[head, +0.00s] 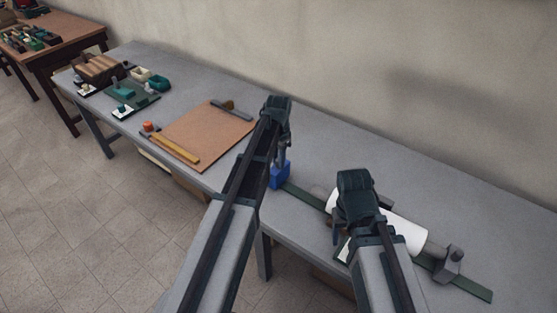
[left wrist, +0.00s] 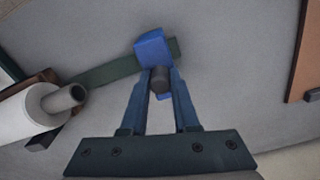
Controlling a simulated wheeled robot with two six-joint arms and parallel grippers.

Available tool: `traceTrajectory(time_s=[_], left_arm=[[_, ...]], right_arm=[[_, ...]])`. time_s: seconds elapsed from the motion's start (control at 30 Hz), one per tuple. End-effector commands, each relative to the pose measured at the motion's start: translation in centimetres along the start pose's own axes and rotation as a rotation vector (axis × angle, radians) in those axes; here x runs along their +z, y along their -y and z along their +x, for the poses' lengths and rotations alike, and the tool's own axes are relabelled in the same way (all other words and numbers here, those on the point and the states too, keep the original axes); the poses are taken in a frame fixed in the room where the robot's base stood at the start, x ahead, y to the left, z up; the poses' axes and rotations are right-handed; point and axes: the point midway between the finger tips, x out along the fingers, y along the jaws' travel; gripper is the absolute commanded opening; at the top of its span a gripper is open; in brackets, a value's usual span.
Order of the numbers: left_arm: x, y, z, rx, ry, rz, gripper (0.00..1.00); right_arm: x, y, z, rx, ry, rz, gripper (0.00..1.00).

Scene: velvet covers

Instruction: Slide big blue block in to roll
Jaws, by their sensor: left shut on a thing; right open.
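The big blue block (head: 281,176) stands at the left end of a dark green strip (head: 303,196) on the grey table. In the left wrist view the blue block (left wrist: 152,48) lies at the fingertips, with a dark grey round knob (left wrist: 160,80) on its near side. My left gripper (left wrist: 159,84) is shut on this knob. The white roll (head: 402,229) lies along the strip to the right, partly hidden by my right arm. The roll (left wrist: 35,112) also shows in the left wrist view, apart from the block. My right gripper (head: 340,228) is open near the roll's left end.
A grey end block (head: 449,264) stands at the right end of the strip. A brown board (head: 207,134) with a yellow bar (head: 176,149) lies left of my left arm. Small boxes and a wooden rack (head: 100,68) stand farther left. The table behind the strip is clear.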

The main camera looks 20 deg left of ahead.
Motion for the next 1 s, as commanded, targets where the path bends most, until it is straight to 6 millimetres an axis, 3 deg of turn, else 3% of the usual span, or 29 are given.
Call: traceTrajectory(time_s=[0.17,0.4,0.5,0.87,0.9,1.0], left_arm=[[-0.2,-0.9,0.0,0.000,0.000,0.002,0.00],[-1.5,-6.1,0.0,0.001,0.000,0.005,0.00],[-1.9,-7.5,0.0,0.001,0.000,0.004,0.00],[-2.1,-8.1,0.0,0.001,0.000,0.000,0.00],[-2.1,-8.0,0.0,0.001,0.000,0.000,0.30],[-2.1,-8.0,0.0,0.001,0.000,0.000,0.48]], right_arm=[[0.0,0.0,0.0,0.000,0.000,0.000,0.59],[0.0,0.0,0.0,0.000,0.000,0.000,0.59],[0.0,0.0,0.0,0.000,0.000,0.000,0.59],[0.0,0.0,0.0,0.000,0.000,0.000,0.59],[0.0,0.0,0.0,0.000,0.000,0.000,0.59],[0.0,0.0,0.0,0.000,0.000,0.000,0.59]])
